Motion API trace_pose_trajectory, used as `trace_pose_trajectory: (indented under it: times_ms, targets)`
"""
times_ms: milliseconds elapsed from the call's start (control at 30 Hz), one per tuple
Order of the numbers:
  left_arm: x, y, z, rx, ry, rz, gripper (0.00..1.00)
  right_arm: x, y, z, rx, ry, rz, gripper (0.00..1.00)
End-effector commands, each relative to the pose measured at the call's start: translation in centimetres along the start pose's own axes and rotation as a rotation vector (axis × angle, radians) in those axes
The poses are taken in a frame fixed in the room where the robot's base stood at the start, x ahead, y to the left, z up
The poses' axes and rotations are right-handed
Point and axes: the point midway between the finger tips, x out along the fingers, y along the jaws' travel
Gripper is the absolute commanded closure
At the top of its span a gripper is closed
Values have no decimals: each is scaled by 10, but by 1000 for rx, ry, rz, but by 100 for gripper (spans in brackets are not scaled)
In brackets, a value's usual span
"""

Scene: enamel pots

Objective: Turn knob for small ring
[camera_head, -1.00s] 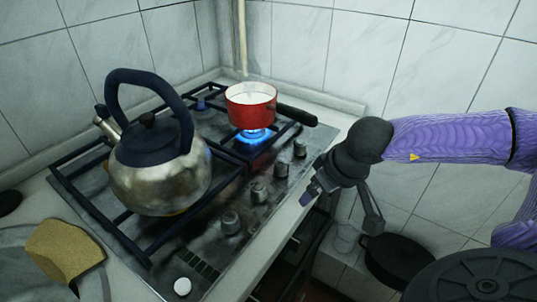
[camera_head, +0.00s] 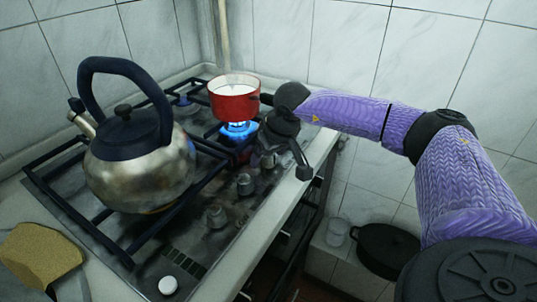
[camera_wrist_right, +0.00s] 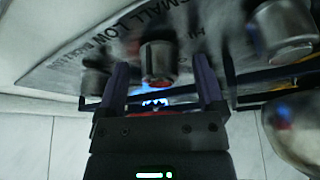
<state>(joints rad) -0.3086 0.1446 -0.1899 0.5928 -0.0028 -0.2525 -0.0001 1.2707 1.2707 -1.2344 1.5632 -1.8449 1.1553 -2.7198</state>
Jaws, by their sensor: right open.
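A grey metal knob (camera_wrist_right: 158,62) is between the two fingers of my right gripper (camera_wrist_right: 163,72) in the right wrist view, with gaps at both sides. The fingers are open. In the head view my right gripper (camera_head: 268,150) is over the far front part of the stove and hides the far knobs. A nearer knob (camera_head: 245,184) and another knob (camera_head: 216,216) are in plain sight. A blue flame (camera_head: 238,130) burns on the small ring under a red pot (camera_head: 234,103) with white contents. My left gripper is out of view.
A steel kettle (camera_head: 140,165) with a dark handle stands on the left grate. A white button (camera_head: 168,285) is at the stove's near edge. A yellow sponge (camera_head: 40,255) lies at lower left. A black pan (camera_head: 387,248) is low at the right.

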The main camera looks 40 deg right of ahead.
Motion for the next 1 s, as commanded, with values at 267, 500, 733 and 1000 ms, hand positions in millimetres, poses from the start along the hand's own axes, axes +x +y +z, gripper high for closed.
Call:
trace_pose_trajectory:
  times_ms: [267, 500, 733, 1000]
  targets:
    - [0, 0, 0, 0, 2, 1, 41, -1, 0, 0, 1, 0, 0, 47]
    - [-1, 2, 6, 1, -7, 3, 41, -1, 0, 0, 1, 0, 0, 97]
    - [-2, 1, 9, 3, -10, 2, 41, -1, 0, 0, 11, 0, 5, 100]
    - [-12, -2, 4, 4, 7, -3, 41, -3, -1, -1, 120, -1, 50, 100]
